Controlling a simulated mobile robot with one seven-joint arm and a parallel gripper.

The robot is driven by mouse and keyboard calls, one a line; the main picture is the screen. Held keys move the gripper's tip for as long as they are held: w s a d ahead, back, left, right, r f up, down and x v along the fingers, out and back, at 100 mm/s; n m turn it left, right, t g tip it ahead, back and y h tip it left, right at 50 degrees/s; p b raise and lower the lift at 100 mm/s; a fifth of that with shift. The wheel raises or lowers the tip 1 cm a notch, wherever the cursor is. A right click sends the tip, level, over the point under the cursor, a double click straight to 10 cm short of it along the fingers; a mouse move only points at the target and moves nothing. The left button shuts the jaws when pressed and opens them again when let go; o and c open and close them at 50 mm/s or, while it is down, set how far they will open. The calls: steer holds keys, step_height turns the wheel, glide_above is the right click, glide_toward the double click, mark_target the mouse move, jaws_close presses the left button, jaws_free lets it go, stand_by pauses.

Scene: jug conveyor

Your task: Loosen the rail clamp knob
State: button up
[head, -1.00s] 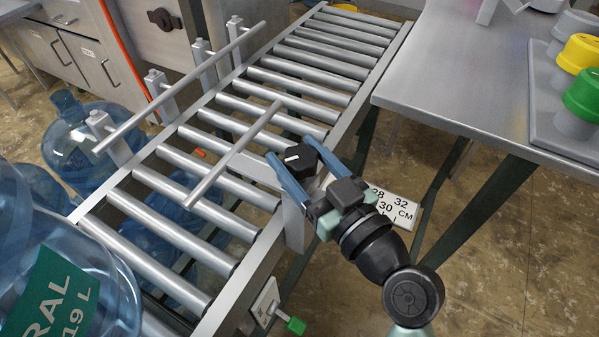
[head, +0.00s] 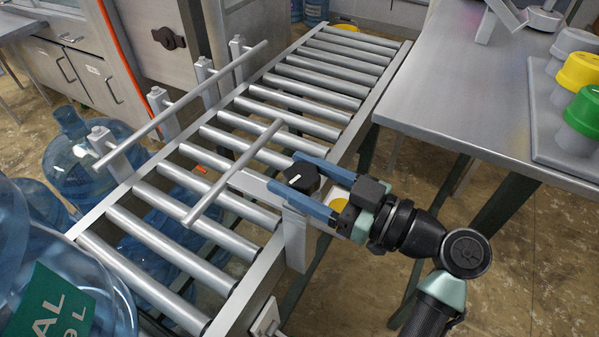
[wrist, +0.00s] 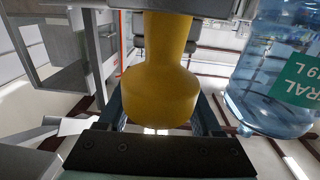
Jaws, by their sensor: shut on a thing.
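The rail clamp knob (head: 303,178) is black with a white mark on top. It sits at the conveyor's near right side, by the bracket (head: 295,238) that holds the short guide rail (head: 235,170). My gripper (head: 285,174) reaches in from the right, with its blue fingers on either side of the knob, shut on it. The white mark points diagonally toward the lower left. In the wrist view the fingers flank a large yellow rounded thing (wrist: 162,95); the black knob cannot be made out there.
The roller conveyor (head: 330,75) runs from lower left to upper right. A steel table (head: 470,90) at right bears a tray (head: 545,135) with yellow- and green-capped items. Blue water jugs (head: 75,295) stand at left. A longer guide rail (head: 190,98) lines the far side.

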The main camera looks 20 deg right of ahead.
steer(key=shift+r, duration=0.1)
steer(key=o, duration=1.4)
steer(key=shift+c, duration=0.2)
steer(key=v, duration=1.3)
